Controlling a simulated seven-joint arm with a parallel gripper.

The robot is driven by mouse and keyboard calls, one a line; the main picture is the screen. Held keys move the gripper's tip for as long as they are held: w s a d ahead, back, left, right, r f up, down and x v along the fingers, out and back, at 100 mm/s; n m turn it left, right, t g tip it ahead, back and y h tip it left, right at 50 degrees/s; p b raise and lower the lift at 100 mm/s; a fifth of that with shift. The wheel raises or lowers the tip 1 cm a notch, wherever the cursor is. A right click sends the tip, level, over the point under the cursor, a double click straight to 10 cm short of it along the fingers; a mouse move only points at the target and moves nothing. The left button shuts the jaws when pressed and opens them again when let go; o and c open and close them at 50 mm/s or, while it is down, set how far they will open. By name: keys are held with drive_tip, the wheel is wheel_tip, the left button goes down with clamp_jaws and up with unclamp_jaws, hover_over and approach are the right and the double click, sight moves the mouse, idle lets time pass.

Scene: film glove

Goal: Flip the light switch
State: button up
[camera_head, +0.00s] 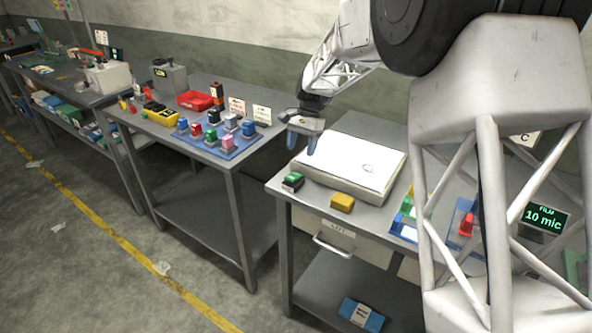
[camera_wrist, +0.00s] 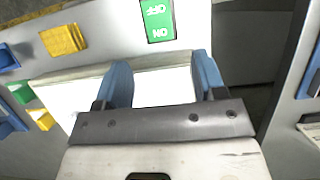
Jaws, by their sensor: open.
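The light switch (camera_head: 292,182) is a small dark block with a green top at the front left corner of the near bench. In the wrist view its green face (camera_wrist: 158,20) reads ON and OFF upside down, and its top is cut by the frame edge. My gripper (camera_head: 301,143) is above the left end of a white light box (camera_head: 350,160), behind and above the switch. Its blue fingers are apart and empty. In the wrist view my gripper (camera_wrist: 162,74) has the switch ahead, between the finger lines and apart from them.
A yellow block (camera_head: 342,202) lies right of the switch on the bench's front edge. Coloured blocks and blue trays (camera_head: 404,229) stand further right, partly behind my arm. A gap separates this bench from the left bench (camera_head: 215,165).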

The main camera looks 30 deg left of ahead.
sight(295, 175)
drive_tip(key=shift+f, duration=0.1)
drive_tip(key=shift+x, duration=3.8)
